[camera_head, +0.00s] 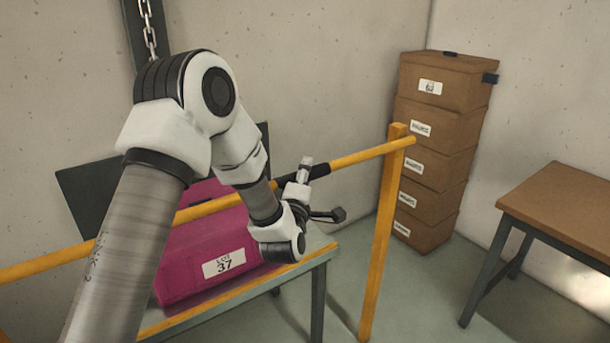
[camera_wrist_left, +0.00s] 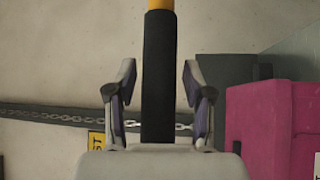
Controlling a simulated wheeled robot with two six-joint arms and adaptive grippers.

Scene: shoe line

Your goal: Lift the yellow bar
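The yellow bar (camera_head: 355,157) runs across the head view from the left edge to a yellow post (camera_head: 382,235), where its end meets the post top. A black sleeve (camera_head: 318,172) covers part of the bar; in the left wrist view the sleeve (camera_wrist_left: 159,80) stands upright in the middle, with yellow bar (camera_wrist_left: 160,4) above it. My left gripper (camera_head: 318,188) is at the sleeve. In the left wrist view its fingers (camera_wrist_left: 159,82) are open, one on each side of the sleeve, with a gap on both sides. My right gripper is not in view.
A pink box (camera_head: 205,255) labelled LOT 37 sits on a table (camera_head: 318,255) behind the bar. Stacked brown boxes (camera_head: 440,130) stand in the corner. A wooden-topped table (camera_head: 565,205) is at right. A chain (camera_head: 149,30) hangs at the wall. Floor is free between post and right table.

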